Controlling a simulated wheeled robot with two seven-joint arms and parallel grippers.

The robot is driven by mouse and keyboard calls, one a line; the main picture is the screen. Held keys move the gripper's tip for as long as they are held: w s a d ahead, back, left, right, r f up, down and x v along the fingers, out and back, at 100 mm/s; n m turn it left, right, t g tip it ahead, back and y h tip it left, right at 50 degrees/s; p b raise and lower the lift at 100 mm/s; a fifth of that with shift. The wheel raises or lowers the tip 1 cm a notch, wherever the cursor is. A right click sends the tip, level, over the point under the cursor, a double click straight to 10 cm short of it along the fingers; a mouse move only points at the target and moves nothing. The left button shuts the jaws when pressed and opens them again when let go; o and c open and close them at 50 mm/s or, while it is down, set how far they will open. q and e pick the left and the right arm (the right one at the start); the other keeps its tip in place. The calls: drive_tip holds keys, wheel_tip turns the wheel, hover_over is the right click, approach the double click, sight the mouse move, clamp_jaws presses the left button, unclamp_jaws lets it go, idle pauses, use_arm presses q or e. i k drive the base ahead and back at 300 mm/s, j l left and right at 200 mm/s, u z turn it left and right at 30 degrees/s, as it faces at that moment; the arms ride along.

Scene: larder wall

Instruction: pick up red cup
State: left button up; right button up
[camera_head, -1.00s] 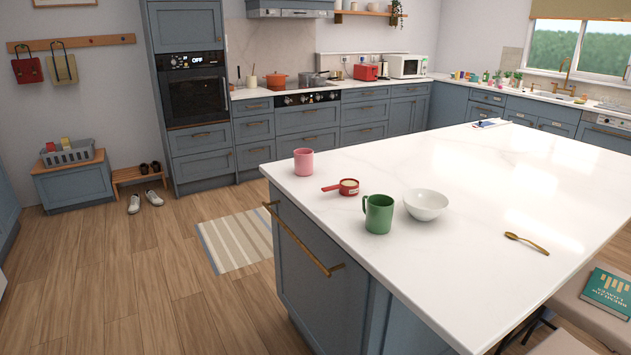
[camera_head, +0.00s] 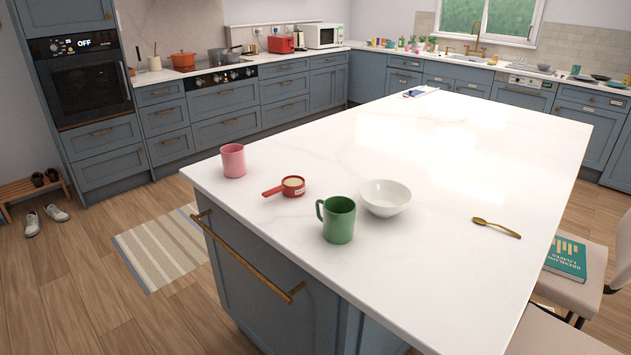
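A pinkish-red cup (camera_head: 233,160) stands upright near the left corner of the white island top (camera_head: 440,215). A red measuring cup (camera_head: 292,186) with a short handle pointing left and pale contents sits to its right and nearer. A green mug (camera_head: 339,220) with its handle on the left stands nearer the front edge. A white bowl (camera_head: 385,198) is beside the green mug. Neither of my grippers shows in this view.
A gold spoon (camera_head: 496,227) lies on the right part of the island. A phone or card (camera_head: 420,91) lies at its far end. Chairs stand at the right, one with a teal book (camera_head: 566,258). A striped rug (camera_head: 160,248) lies on the floor at left.

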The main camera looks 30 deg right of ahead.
sight(284, 191)
drive_tip(key=i+l+z, duration=0.1)
drive_tip(key=i+z, duration=0.4)
drive_tip(key=z, duration=0.25)
drive_tip(key=i+z, duration=0.55)
